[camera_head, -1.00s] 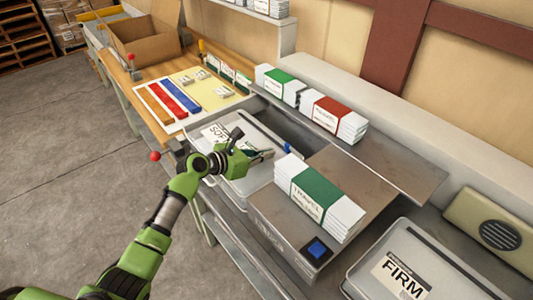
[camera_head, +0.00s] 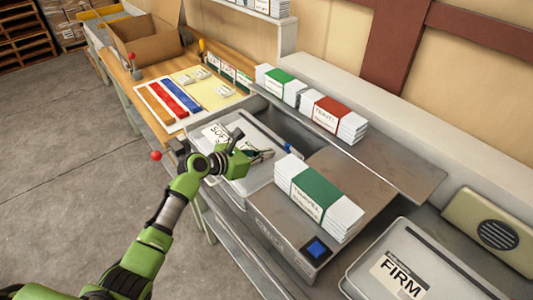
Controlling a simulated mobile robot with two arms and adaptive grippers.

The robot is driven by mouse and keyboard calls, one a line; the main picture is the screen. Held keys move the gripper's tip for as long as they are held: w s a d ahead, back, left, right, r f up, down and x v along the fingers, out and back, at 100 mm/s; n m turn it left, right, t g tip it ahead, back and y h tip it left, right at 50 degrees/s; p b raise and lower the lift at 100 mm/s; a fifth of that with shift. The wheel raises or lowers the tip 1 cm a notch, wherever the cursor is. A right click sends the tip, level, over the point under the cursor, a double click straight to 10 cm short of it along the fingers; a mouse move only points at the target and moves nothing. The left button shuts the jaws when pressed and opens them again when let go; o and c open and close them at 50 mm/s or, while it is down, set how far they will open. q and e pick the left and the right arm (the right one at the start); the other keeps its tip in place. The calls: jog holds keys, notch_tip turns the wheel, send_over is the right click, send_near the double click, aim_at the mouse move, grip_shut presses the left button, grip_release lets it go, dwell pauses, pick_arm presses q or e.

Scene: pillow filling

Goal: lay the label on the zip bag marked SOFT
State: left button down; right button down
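A pale grey bin (camera_head: 262,180) with a white card reading SOFT (camera_head: 216,133) sits at the left end of the grey bench. My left gripper (camera_head: 264,154) is over this bin, just right of the card, and partly covers it. Its fingertips are small and blend with the grey behind, so I cannot tell if they are apart or hold anything. I cannot make out a separate label or the outline of a zip bag under the gripper. My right gripper is not in view.
A sealing machine (camera_head: 275,222) with a blue button carries a green-banded stack (camera_head: 318,195). A grey bin marked FIRM (camera_head: 403,273) is at lower right. More banded stacks (camera_head: 333,117) stand behind. Coloured strips (camera_head: 181,97) and a yellow sheet (camera_head: 214,92) lie on the wooden table.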

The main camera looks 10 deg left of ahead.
pick_arm(q)
jog(key=shift+f, duration=0.35)
dwell(0.3)
jog(key=c, duration=2.8)
grip_release()
jog(key=o, duration=0.6)
notch_tip(320, 180, up, 7)
jog(key=p, duration=0.8)
jog(key=shift+p, duration=0.3)
jog(key=shift+a+f, duration=0.1)
